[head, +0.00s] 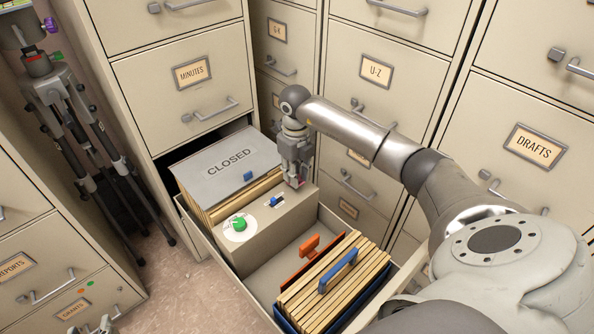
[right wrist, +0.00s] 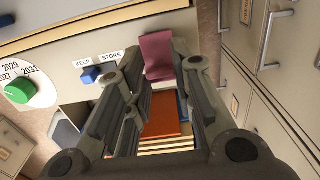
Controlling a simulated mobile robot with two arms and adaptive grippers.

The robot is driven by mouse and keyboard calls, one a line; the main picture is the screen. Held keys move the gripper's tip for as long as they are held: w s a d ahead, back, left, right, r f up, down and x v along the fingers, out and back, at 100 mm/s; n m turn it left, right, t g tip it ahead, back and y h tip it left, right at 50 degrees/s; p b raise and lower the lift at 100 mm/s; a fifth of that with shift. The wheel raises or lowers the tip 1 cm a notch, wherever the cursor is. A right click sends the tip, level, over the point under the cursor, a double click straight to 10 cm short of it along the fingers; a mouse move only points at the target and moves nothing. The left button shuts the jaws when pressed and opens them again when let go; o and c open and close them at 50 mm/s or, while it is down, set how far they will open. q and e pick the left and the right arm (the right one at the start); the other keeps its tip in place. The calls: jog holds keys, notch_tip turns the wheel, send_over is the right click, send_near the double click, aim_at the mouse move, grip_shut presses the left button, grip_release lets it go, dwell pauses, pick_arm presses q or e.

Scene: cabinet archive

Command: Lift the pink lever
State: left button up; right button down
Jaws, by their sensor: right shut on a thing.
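The pink lever (right wrist: 157,54) shows in the right wrist view as a flat dark pink plate between my right gripper's fingers. It stands at the end of the beige control box (head: 262,228) in the open drawer. My right gripper (head: 296,182) points down over the right end of that box and is shut on the lever. In the head view the gripper's fingers hide nearly all of the lever.
The box also bears a green dial (head: 239,224) and a blue switch (head: 277,201) marked KEEP and STORE. A grey CLOSED divider (head: 225,165) stands behind, an orange divider (head: 308,247) and folders in front. Filing cabinets close in around the drawer.

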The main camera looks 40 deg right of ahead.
jog(key=shift+w+r+g+p, duration=0.2)
jog(key=shift+w+g+p, duration=0.15)
jog(key=shift+g, duration=0.35)
pick_arm(q)
jog(key=shift+s+a+f+g+y, duration=0.15)
jog(key=shift+s+a+f+g, duration=0.1)
jog(key=shift+s+f+g, duration=0.35)
jog(key=shift+s+a+f+g+y, duration=0.1)
jog(key=shift+s+a+f+g, duration=0.25)
jog(key=shift+s+f, duration=0.3)
jog(key=shift+s+a+f+g+y, duration=0.15)
jog(key=shift+s+a+f+g, duration=0.05)
jog(key=shift+s+f+g, duration=0.4)
pick_arm(e)
jog(key=shift+w+g, duration=0.2)
jog(key=shift+g, duration=0.3)
pick_arm(q)
jog(key=shift+s+f, duration=0.1)
pick_arm(e)
jog(key=c, duration=1.2)
grip_release()
jog(key=shift+c, duration=0.2)
jog(key=v, duration=1.2)
jog(key=shift+w+a, duration=0.15)
